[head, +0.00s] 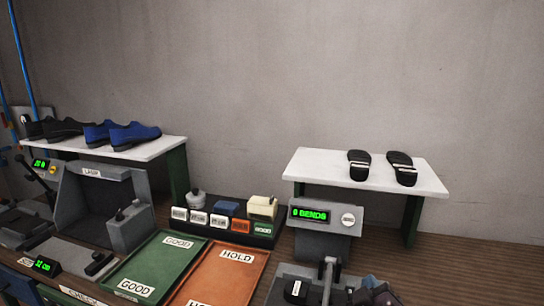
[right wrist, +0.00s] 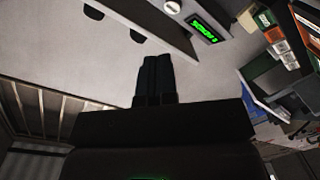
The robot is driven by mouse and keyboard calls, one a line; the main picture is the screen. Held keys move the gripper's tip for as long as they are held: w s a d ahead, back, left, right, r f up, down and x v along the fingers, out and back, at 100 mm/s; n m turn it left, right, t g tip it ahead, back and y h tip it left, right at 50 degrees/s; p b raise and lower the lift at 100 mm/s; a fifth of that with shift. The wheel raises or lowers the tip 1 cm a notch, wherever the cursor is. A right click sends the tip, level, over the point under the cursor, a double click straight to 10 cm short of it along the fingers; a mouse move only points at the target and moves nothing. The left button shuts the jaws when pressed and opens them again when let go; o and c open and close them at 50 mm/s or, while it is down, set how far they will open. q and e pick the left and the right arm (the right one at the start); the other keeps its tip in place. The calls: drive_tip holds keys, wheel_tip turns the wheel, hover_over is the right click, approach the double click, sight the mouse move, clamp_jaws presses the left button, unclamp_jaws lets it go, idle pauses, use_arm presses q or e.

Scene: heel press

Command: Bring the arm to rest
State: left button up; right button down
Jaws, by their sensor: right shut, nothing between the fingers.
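My right gripper (head: 372,284) shows at the bottom of the head view, right of the centre, beside the bend tester's lever (head: 328,272). In the right wrist view its two dark fingers (right wrist: 155,72) lie together, with nothing between them. I cannot tell from the head view whether the gripper touches the tester. The tester's grey display box (head: 325,228) has a green readout ending in "BENDS". My left gripper is not in view.
A white shelf (head: 320,172) behind the tester holds two black sandals (head: 402,169). Another shelf (head: 165,149) holds black and blue shoes (head: 130,136). Green GOOD (head: 155,262) and orange HOLD (head: 228,278) trays lie left of the tester. Bench right of the tester looks clear.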

drive_tip(key=s+d+f+m+g+y, duration=0.1)
drive_tip(key=s+d+f+m+g, duration=0.25)
drive_tip(key=s+f, duration=0.4)
drive_tip(key=s+d+f+m+g, duration=0.2)
drive_tip(key=s+d+f+g, duration=0.25)
drive_tip(key=s, duration=0.55)
drive_tip(key=s+a+g+y, duration=0.15)
drive_tip(key=s+g, duration=0.35)
drive_tip(key=s, duration=0.6)
use_arm(q)
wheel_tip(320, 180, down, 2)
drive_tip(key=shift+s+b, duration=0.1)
drive_tip(key=shift+b, duration=0.65)
use_arm(e)
drive_tip(key=w+f+t+y, duration=0.1)
drive_tip(key=w+f+t, duration=0.6)
drive_tip(key=f, duration=0.6)
drive_tip(key=shift+w+d+t, duration=0.15)
drive_tip(key=shift+d+t, duration=0.05)
drive_tip(key=shift+t, duration=0.3)
